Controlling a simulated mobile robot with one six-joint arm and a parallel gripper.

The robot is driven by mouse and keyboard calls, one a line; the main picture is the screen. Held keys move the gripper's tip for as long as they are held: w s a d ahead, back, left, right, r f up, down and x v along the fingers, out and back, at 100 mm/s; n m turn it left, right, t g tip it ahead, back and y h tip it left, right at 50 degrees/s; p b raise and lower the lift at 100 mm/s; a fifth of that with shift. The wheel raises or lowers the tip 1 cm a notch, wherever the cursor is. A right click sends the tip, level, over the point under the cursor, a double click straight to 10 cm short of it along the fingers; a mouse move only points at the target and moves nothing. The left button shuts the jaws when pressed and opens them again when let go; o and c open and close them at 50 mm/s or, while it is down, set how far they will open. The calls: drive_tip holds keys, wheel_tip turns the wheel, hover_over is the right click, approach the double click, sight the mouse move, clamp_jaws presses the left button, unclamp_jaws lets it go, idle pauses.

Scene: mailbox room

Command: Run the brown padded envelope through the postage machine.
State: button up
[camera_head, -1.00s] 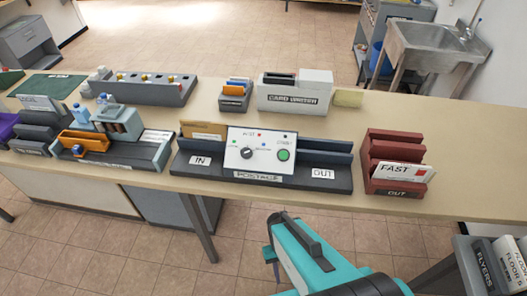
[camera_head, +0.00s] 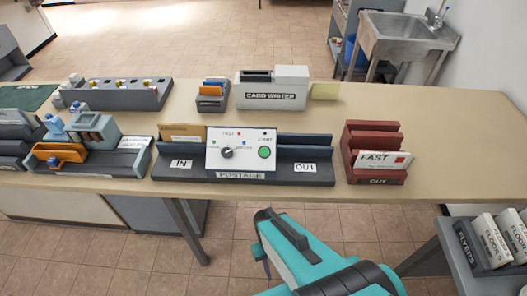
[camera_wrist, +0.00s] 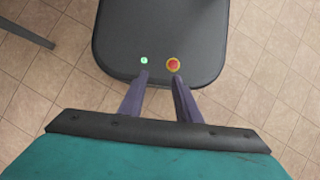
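The postage machine (camera_head: 241,150) stands at the front of the long table. It has a white panel with a dial and a green button, an IN side on the left and an OUT side on the right. A brown envelope (camera_head: 182,131) stands upright at the back of the IN side; its lower part is hidden. The OUT side looks empty. My gripper (camera_wrist: 161,78) is below and in front of the table, apart from the machine. In the wrist view its two dark fingers are spread with nothing between them, above my own base.
A red OUT rack (camera_head: 377,154) holding a white FAST envelope (camera_head: 382,160) stands right of the machine. A stamping station (camera_head: 88,147) stands left. The card writer (camera_head: 273,88) is behind. A lower grey table with FLYERS bins (camera_head: 482,250) is at the lower right. Table space at right is clear.

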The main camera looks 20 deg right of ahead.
clamp_jaws()
idle(1.9)
